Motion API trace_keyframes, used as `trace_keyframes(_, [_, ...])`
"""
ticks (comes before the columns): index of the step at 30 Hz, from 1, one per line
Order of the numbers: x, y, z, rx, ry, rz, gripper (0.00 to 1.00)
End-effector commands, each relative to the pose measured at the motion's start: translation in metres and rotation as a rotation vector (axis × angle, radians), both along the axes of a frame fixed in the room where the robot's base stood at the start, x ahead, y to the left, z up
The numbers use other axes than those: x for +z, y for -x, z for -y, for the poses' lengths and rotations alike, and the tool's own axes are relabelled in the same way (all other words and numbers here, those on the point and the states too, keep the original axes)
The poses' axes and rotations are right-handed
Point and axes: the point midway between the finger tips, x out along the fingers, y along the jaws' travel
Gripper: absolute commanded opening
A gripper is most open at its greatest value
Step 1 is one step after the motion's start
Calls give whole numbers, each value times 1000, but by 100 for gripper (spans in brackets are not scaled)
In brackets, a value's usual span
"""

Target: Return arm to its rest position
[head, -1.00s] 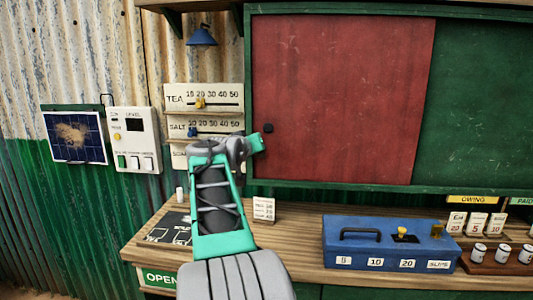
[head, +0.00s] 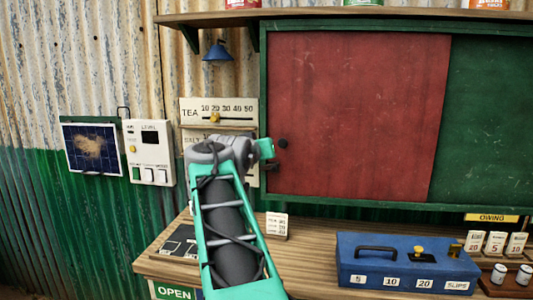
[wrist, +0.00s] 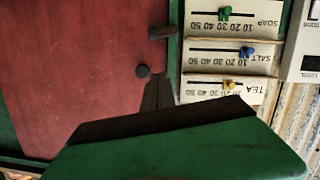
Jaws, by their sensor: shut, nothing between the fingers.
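My arm (head: 230,230) rises from the bottom of the head view, folded, with its grey joint in front of the price boards. A small teal part at its end (head: 265,149) points right beside the dark knob (head: 283,143) of the red panel; the fingers cannot be made out there. In the wrist view, which is upside down, my gripper (wrist: 155,82) shows as dark narrow fingers close together over the red panel (wrist: 75,70). It is shut and empty. Its green body fills the bottom of that view.
The slider boards (wrist: 228,55) and a white switch box (head: 149,152) are on the wall. A blue lamp (head: 218,52) hangs above.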

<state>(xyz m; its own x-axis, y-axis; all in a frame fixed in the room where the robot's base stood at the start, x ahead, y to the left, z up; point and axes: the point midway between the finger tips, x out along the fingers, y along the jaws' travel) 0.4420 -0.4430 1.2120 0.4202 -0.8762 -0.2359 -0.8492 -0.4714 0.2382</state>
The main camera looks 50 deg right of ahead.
Motion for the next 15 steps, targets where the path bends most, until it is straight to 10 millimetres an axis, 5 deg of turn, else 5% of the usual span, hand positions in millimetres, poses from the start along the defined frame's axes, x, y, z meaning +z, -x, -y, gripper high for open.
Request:
trace_keyframes(5, [5, 9, -20, 1, -1, 1, 0])
trace_keyframes(15, [6, 11, -22, -1, -1, -1, 0])
